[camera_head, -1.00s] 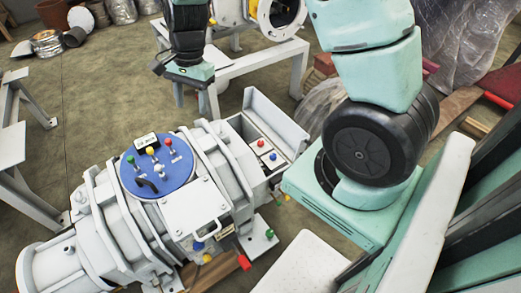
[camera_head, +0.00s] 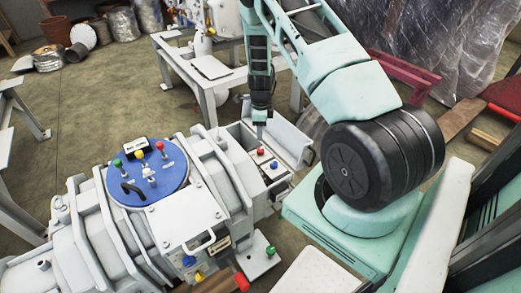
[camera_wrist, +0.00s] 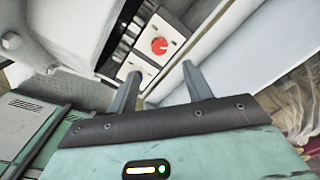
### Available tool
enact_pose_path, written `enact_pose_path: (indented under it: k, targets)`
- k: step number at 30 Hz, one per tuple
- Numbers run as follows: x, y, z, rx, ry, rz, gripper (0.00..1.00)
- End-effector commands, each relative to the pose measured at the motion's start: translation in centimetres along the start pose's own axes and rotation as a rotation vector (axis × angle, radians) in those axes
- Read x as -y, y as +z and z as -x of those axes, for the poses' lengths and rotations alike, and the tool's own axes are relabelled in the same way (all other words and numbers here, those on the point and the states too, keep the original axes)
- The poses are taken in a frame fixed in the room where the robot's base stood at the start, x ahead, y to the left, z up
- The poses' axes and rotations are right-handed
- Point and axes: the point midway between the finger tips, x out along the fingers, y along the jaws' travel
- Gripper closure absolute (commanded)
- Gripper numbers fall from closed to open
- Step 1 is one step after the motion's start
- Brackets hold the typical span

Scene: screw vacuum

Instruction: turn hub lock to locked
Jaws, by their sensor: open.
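A grey-white machine (camera_head: 205,160) carries a blue disc (camera_head: 165,184) with red, yellow and green knobs and a black curved handle (camera_head: 132,188). At its right end an open box (camera_head: 232,137) holds a small panel with a red knob (camera_head: 261,151) and a blue knob (camera_head: 273,165). No label tells me which part is the hub lock. My gripper (camera_head: 260,135) hangs at the box, just behind the red knob in the head view. In the wrist view my gripper (camera_wrist: 157,88) is open and empty, fingers apart, with a red knob (camera_wrist: 159,46) on a white plate beyond them.
A raised grey plate (camera_head: 285,135) stands along the box's far right side, close to my gripper. More knobs, one green (camera_head: 270,251) and one red (camera_head: 241,281), sit low at the machine's front. A white bench (camera_head: 190,80) stands behind, with open floor (camera_head: 90,105) at the left.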

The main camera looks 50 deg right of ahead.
Motion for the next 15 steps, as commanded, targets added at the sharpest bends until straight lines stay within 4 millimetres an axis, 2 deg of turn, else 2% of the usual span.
enact_pose_path:
  k: [1, 6, 12, 15]
  targets:
    - [-0.1, 0.0, -1.4, 0.000, 0.003, 0.000, 0.50]
    - [-0.1, 0.0, -5.0, 0.000, 0.003, -0.001, 0.50]
    - [-0.1, 0.0, -8.2, 0.000, 0.002, 0.001, 0.50]
    - [0.0, 0.0, -9.1, 0.001, 0.001, 0.002, 0.50]
